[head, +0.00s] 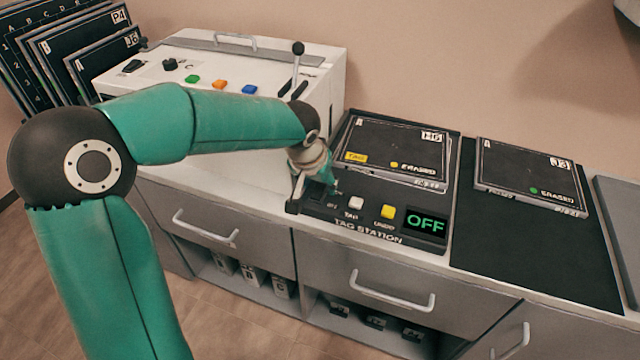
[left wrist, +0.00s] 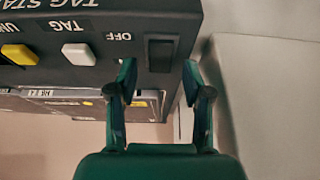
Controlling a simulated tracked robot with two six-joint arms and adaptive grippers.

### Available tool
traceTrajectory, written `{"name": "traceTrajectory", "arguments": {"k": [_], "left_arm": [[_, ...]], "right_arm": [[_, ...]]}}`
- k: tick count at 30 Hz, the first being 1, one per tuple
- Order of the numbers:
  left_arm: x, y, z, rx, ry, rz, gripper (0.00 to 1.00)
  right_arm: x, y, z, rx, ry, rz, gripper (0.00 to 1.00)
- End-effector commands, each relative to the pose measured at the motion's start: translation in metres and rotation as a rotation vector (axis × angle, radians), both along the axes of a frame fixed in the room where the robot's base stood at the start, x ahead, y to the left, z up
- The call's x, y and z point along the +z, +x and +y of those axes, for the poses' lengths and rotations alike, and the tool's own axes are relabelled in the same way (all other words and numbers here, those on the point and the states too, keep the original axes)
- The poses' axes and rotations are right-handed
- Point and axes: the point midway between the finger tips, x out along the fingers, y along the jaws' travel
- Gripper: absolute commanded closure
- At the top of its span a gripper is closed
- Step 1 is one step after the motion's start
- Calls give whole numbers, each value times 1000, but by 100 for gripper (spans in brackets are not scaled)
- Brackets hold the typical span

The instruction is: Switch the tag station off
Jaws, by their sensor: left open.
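The tag station (head: 340,228) is a dark console on the counter. Its small display (head: 426,224) reads OFF in green letters. A white button (head: 355,203) marked TAG and a yellow button (head: 388,212) marked UNDO sit left of the display. The black rocker switch (left wrist: 160,53) beside the OFF label shows in the left wrist view; in the head view it is mostly hidden by my gripper. My left gripper (left wrist: 157,82) is open and empty, its two fingertips on either side of the switch's near end. I cannot tell whether they touch the panel. My right gripper is not in view.
A plate marked ERASED (head: 395,150) lies on the station's back part. Another plate (head: 530,175) lies on a black mat (head: 520,250) to the right. A white machine (head: 318,95) with coloured buttons and an upright lever (head: 296,62) stands behind my arm. Racked plates (head: 75,50) stand far left.

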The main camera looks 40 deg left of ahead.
Motion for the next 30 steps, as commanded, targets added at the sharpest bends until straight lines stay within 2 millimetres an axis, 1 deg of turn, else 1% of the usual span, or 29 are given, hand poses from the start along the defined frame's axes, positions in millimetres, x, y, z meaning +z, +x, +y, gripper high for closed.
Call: {"name": "traceTrajectory", "arguments": {"k": [5, 12, 15, 18, 21, 30], "left_arm": [[28, -10, -3, -1, 0, -6, 50], [72, -28, -8, -1, -2, -5, 50], [86, -34, -9, -2, 0, -4, 50], [95, -38, -10, -3, -1, -2, 50], [100, -41, -10, -1, -1, 0, 50], [101, -41, -11, -1, -1, 1, 50]], "right_arm": [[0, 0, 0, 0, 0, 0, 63], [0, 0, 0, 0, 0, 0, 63], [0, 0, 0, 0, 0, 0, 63], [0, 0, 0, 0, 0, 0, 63], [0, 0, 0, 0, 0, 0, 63], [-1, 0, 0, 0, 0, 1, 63]]}}
